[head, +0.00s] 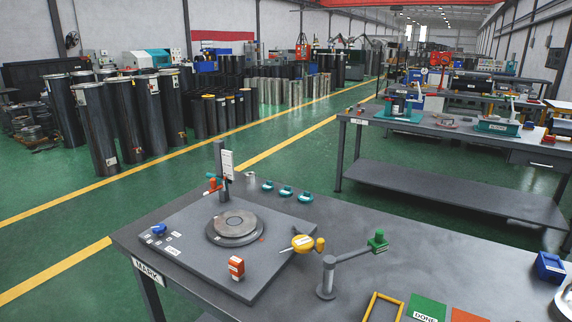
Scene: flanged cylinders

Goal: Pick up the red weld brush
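I cannot make out a red weld brush for certain. A small upright red-orange block with a pale label (236,267) stands on the grey plate (190,262) on the near bench. A small orange-red piece (213,185) sits by the dark post behind the round disc. On the bench further back, small red items, one of them near its left end (361,110), are too small to identify. Neither of my grippers is in view.
The near bench (430,246) holds a round disc (233,226), a yellow gauge (303,243), a jointed arm stand (327,277), a yellow frame (374,301) and a green DONE card (427,308). Green floor (300,155) separates it from the back bench (420,129). Dark cylinders (137,115) stand left.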

